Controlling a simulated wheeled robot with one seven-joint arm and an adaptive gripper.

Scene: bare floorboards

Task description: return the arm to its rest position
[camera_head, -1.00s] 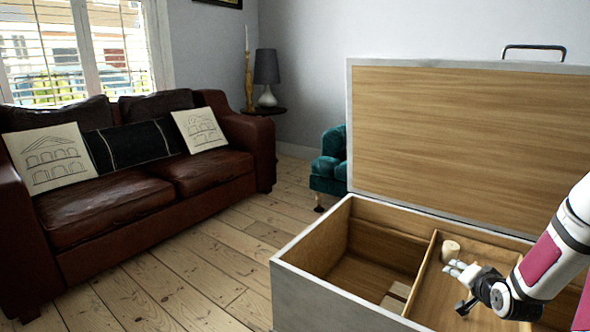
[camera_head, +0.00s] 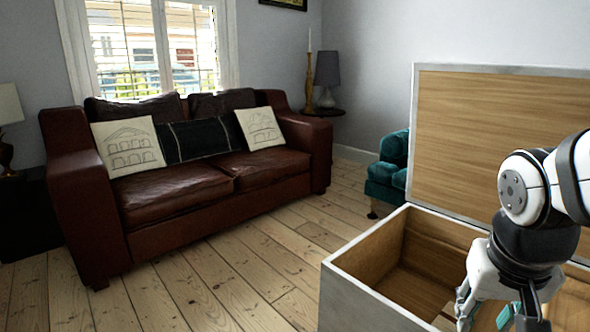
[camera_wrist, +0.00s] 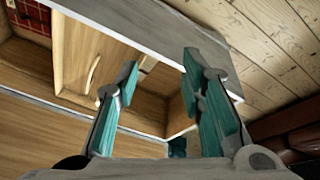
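My gripper (camera_head: 508,312) is at the lower right of the head view, pointing down in front of the open chest (camera_head: 362,298). In the wrist view my gripper (camera_wrist: 160,75) has its two teal-padded fingers well apart, with nothing held between them. The chest's pale rim (camera_wrist: 150,28) and wooden compartments show beyond the fingers. My bent arm covers the right part of the chest in the head view.
The chest's raised lid (camera_head: 455,140) stands behind my arm. A teal armchair (camera_head: 388,175) is beyond the chest. A brown leather sofa (camera_head: 190,190) is at left, with bare floorboards (camera_head: 235,275) between it and the chest.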

